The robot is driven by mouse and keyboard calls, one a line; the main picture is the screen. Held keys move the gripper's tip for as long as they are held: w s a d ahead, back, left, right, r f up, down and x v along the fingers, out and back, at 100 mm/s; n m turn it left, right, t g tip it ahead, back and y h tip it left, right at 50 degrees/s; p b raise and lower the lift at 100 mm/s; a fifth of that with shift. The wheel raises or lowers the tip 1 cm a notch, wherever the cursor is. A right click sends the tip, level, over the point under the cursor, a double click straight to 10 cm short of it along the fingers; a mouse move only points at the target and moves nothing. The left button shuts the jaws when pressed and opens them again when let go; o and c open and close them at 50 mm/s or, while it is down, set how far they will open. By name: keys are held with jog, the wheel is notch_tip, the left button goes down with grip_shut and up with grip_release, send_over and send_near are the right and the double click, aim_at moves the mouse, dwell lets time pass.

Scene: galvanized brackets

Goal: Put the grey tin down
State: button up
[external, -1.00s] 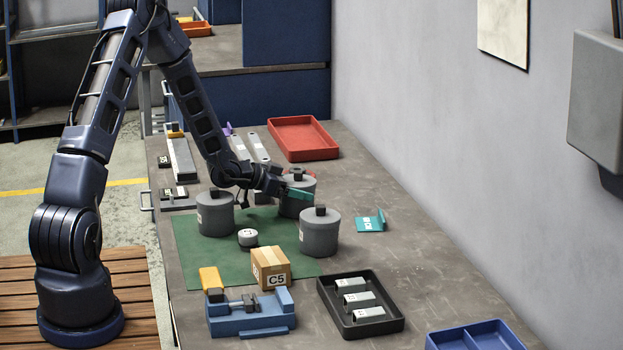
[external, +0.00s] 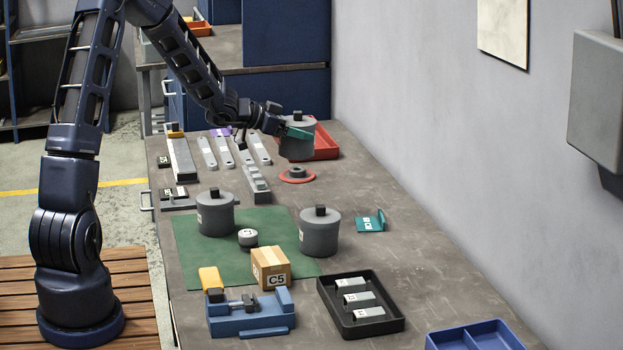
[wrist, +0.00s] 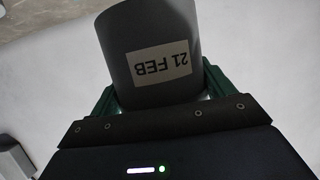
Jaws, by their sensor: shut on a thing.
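My gripper (external: 300,133) is shut on a grey tin (external: 298,148) with a dark knob, held up in front of the red tray at the back of the bench. In the wrist view the tin (wrist: 145,85) sits between the green fingers (wrist: 155,95), with an upside-down label reading "21 FEB". Its base is hidden there. Two similar grey tins stand on the bench, one on the green mat (external: 215,216) and one at the mat's right edge (external: 319,236).
A red disc with a grey ring (external: 297,175) lies below the held tin. The red tray (external: 325,147) is behind it. Bench right of the disc is clear.

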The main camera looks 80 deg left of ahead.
aim_at(298, 112)
notch_tip(298, 112, up, 3)
jog(key=shift+r, duration=0.2)
jog(key=shift+w+d+r, duration=0.15)
jog(key=shift+w+r, duration=0.05)
jog(key=w+d+m+g+h, duration=0.2)
jog(key=w+d+m+h, duration=0.55)
jog(key=w+d, duration=1.55)
jog(key=shift+h, duration=0.45)
jog(key=f, duration=0.6)
jog(key=s+d+f, duration=0.1)
jog(key=f, duration=0.6)
jog(key=d+f, duration=0.1)
jog(key=f, duration=0.5)
jog(key=shift+s+d+f, duration=0.25)
jog(key=shift+s+f, duration=0.1)
jog(key=shift+f, duration=0.05)
jog(key=shift+f, duration=0.1)
jog(key=o, duration=1.9)
